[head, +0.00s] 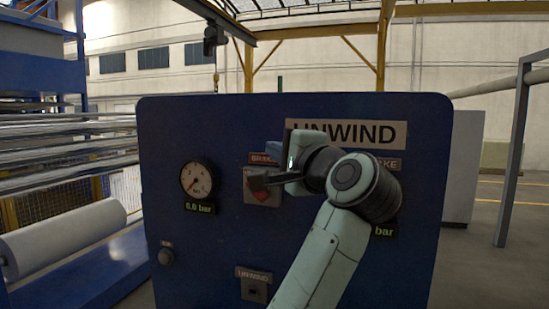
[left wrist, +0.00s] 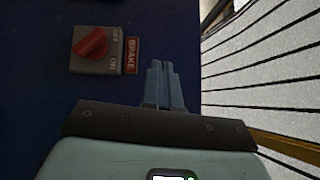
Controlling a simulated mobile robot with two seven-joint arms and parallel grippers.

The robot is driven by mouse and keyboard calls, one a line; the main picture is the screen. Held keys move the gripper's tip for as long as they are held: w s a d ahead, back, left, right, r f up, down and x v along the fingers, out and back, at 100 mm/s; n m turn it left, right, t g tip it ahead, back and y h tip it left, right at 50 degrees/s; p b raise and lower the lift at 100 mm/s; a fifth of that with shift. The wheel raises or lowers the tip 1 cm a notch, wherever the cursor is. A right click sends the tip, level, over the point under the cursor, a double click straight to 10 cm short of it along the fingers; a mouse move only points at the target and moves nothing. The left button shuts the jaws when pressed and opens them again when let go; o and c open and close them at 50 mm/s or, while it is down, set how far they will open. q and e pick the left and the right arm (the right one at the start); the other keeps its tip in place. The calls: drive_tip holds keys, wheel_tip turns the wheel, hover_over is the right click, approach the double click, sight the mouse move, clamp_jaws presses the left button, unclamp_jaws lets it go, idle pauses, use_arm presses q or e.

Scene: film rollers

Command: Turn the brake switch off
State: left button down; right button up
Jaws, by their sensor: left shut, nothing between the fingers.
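The brake switch is a red knob on a grey plate under a red BRAKE label on the blue panel. My right gripper is in neither view.
The blue UNWIND panel (head: 160,120) carries a pressure gauge (head: 196,180), a 6.0 bar display (head: 199,208), a small button (head: 166,256) and a lower UNWIND switch (head: 254,291). My arm hides its right part. Rollers and a white film roll (head: 65,240) stand at left.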

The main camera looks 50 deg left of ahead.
use_arm(q)
drive_tip(key=shift+s+d+r, duration=0.1)
drive_tip(key=shift+d+r, duration=0.15)
drive_tip(key=shift+d, duration=0.25)
drive_tip(key=shift+d+r, duration=0.25)
drive_tip(key=shift+d, duration=0.25)
